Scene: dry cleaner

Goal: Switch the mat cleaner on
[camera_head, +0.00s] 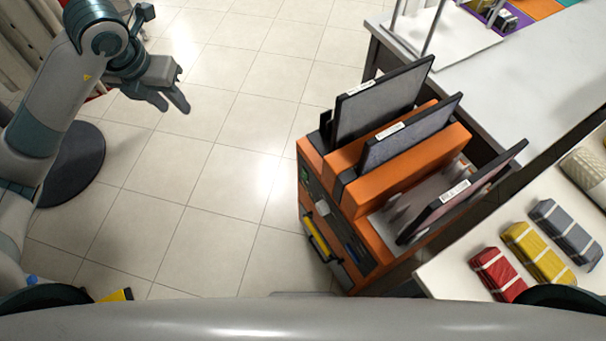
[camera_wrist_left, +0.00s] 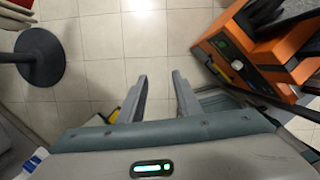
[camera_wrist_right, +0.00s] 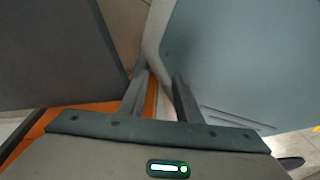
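The orange mat cleaner (camera_head: 400,172) stands right of centre in the head view, with dark framed mats (camera_head: 385,100) upright in its slots. Its dark front panel (camera_head: 318,195) faces left and carries a small green part (camera_head: 305,176) and a yellow handle (camera_head: 318,238). The cleaner also shows at the upper right of the left wrist view (camera_wrist_left: 262,62). My left gripper (camera_head: 172,104) is open and empty over the floor, left of the cleaner and well apart from it. My right gripper (camera_wrist_right: 161,76) is open in its wrist view, with nothing seen between its fingers; the head view does not show it.
A white counter (camera_head: 545,75) stands behind the cleaner. Red (camera_head: 498,274), yellow (camera_head: 538,252) and grey (camera_head: 565,232) bundles lie on a white surface at right. A dark round base (camera_head: 75,165) stands at left. The tiled floor (camera_head: 220,170) between is clear.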

